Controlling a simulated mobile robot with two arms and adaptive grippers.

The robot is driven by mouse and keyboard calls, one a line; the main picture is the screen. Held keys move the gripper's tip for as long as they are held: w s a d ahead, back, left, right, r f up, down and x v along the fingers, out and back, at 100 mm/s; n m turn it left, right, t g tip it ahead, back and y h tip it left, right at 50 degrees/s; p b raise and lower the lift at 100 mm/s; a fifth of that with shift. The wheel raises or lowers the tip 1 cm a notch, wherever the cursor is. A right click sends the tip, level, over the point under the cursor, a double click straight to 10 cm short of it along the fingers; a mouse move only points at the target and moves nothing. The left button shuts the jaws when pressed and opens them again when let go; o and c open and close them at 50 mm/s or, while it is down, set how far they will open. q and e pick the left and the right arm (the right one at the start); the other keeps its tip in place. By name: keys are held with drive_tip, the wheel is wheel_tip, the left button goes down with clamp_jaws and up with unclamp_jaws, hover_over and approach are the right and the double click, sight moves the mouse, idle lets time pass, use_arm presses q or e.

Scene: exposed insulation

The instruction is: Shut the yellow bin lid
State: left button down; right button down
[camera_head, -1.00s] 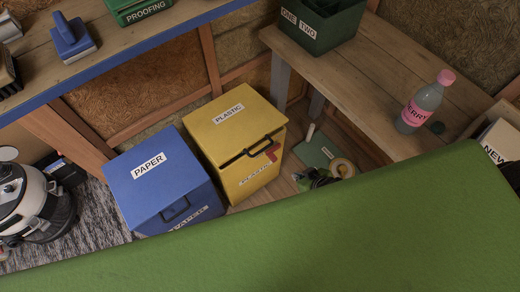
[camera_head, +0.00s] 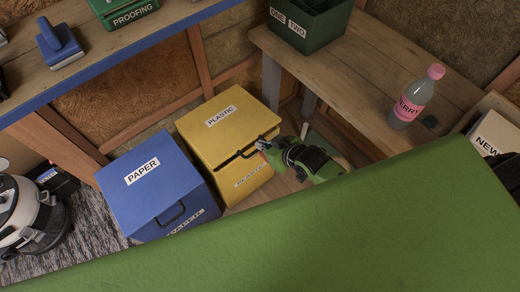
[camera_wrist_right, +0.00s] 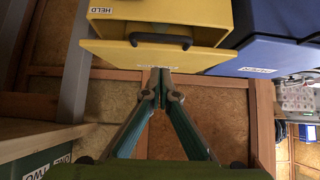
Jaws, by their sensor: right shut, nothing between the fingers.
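The yellow bin (camera_head: 250,184) stands on the floor in the middle of the head view. Its lid (camera_head: 211,109), labelled PLASTIC, lies nearly flat, with a dark gap along the front edge. A black handle (camera_head: 238,155) is at that edge. My right gripper (camera_head: 263,145) is at the right end of the front edge; contact cannot be told there. In the right wrist view its fingertips (camera_wrist_right: 160,74) are together and empty, overlapping the yellow lid panel (camera_wrist_right: 110,55). A dark handle (camera_wrist_right: 160,41) shows beyond them. My left gripper is in neither view.
A blue bin (camera_head: 150,188) labelled PAPER stands close on the left. A wooden bench (camera_head: 350,75) at the right carries a green crate (camera_head: 308,25) and a bottle (camera_head: 415,98). A white-and-black machine (camera_head: 30,210) is at the far left.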

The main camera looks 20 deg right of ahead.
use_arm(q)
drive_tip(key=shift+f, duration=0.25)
use_arm(e)
drive_tip(key=shift+w+a+f, duration=0.1)
drive_tip(key=shift+w+f, duration=0.1)
drive_tip(key=shift+f, duration=0.65)
drive_tip(key=shift+w+a+f, duration=0.1)
drive_tip(key=shift+w+f, duration=0.15)
drive_tip(key=shift+f, duration=0.6)
drive_tip(key=shift+w+a+f, duration=0.1)
drive_tip(key=shift+w+f, duration=0.1)
drive_tip(key=shift+f, duration=0.65)
drive_tip(key=shift+f, duration=0.1)
